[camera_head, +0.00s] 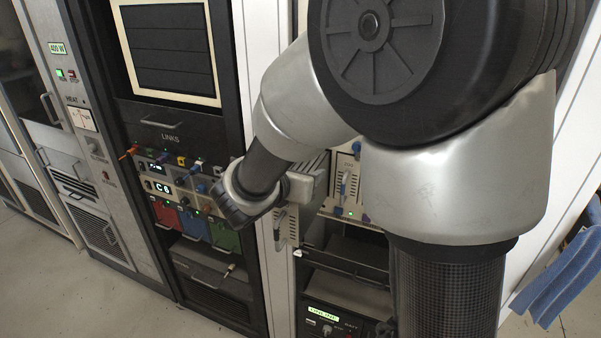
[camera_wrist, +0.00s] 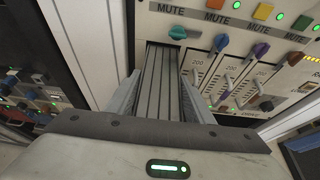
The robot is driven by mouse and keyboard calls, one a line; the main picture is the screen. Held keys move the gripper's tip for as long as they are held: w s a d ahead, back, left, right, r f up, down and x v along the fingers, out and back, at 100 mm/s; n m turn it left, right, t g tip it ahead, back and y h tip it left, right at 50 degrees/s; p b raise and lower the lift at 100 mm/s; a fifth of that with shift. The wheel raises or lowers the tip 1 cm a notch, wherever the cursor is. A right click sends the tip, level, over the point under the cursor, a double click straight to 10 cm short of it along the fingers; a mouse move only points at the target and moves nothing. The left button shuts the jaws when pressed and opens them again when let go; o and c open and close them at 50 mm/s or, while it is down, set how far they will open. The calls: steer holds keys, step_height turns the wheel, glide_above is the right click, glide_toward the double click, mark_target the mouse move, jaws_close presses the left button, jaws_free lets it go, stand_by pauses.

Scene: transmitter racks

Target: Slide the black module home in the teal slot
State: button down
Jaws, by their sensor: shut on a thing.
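The black module (camera_wrist: 160,88), dark grey with long ridges, lies between the two fingers of my gripper (camera_wrist: 161,78) in the wrist view. The fingers are shut on its sides. Its far end reaches the opening at the left of the panel, below and left of the teal knob (camera_wrist: 178,33); how deep it sits inside is hard to tell. The rim of the teal slot (camera_wrist: 148,43) shows dark around that end. In the head view my gripper (camera_head: 318,178) is at the rack front, and my arm hides most of the slot and module.
A white rack post (camera_wrist: 85,35) is close on the left. In the head view a LINKS rack (camera_head: 172,138) with plugged cables stands left of my gripper.

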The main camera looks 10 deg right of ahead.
steer(key=shift+w+d+r+b, duration=0.1)
steer(key=shift+w+d+b, duration=0.1)
steer(key=shift+w+d, duration=0.6)
steer(key=shift+w+d+r+b, duration=0.15)
steer(key=shift+w+d, duration=0.35)
steer(key=shift+w, duration=0.5)
steer(key=shift+w+d+f+b, duration=0.1)
steer(key=shift+w+d+b, duration=0.1)
steer(key=shift+w+d, duration=0.6)
stand_by(0.5)
steer(key=c, duration=0.8)
jaws_free()
steer(key=shift+w+a, duration=0.15)
steer(key=shift+s+d+f, duration=0.2)
